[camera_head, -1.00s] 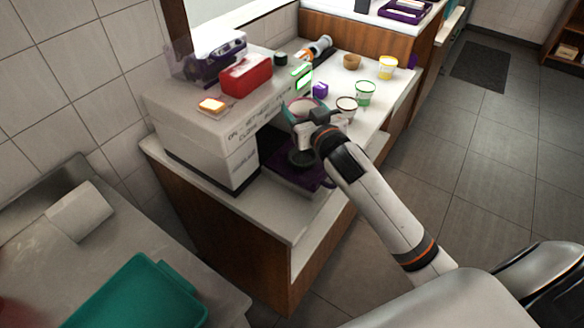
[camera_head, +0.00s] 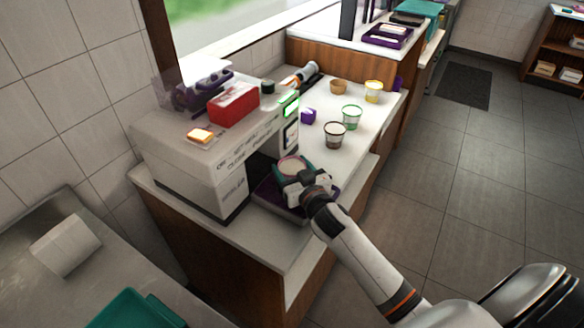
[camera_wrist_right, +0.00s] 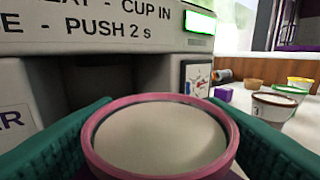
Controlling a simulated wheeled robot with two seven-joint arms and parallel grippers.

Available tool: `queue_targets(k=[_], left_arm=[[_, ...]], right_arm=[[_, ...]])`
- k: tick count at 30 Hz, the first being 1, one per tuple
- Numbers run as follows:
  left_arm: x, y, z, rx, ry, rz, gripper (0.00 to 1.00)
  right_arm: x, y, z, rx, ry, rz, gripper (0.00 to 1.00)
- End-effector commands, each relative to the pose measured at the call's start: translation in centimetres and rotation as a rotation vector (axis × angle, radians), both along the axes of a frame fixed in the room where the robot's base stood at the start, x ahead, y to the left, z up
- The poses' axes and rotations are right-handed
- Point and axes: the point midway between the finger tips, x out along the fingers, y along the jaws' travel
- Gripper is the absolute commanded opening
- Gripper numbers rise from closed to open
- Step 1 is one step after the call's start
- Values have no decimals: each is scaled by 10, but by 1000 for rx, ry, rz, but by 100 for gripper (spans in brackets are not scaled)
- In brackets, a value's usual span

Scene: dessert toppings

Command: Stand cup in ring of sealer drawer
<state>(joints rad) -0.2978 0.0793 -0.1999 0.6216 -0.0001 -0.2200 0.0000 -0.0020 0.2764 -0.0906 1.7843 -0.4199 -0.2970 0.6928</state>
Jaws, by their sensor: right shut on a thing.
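A cup with a pink rim and pale contents (camera_head: 291,167) is held between the green finger pads of my right gripper (camera_head: 298,175). It fills the lower middle of the right wrist view (camera_wrist_right: 160,140). The white sealer (camera_head: 195,160) stands on the counter with its front opening behind the cup. Its purple drawer (camera_head: 270,195) is pulled out, and the cup is over it. The drawer's ring is hidden by the cup and gripper, so I cannot tell whether the cup is seated or above it. My left gripper is not in view.
Cups with brown (camera_head: 335,134), green (camera_head: 351,117) and yellow (camera_head: 373,92) rims stand on the counter, with a tan bowl (camera_head: 339,87) and a purple block (camera_head: 308,116). A red box (camera_head: 233,104) sits on the sealer.

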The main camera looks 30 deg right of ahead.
Motion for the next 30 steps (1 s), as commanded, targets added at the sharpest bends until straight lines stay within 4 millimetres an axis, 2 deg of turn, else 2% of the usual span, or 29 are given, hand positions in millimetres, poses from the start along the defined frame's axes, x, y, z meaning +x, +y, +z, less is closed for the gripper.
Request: queue_targets(k=[3, 4, 7, 8, 18, 23, 30], left_arm=[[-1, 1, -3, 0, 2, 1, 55], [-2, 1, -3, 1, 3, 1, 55], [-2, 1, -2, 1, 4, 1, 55], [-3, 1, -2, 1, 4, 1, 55], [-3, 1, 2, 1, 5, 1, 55], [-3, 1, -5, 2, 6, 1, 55], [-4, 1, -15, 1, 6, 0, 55]], right_arm=[[0, 0, -4, 0, -1, 0, 39], [0, 0, -3, 0, 0, 0, 68], [0, 0, -3, -1, 0, 0, 85], [0, 0, -3, 0, 0, 0, 87], [0, 0, 3, -1, -1, 0, 87], [-24, 1, -1, 0, 2, 0, 87], [-77, 4, 1, 2, 2, 0, 87]])
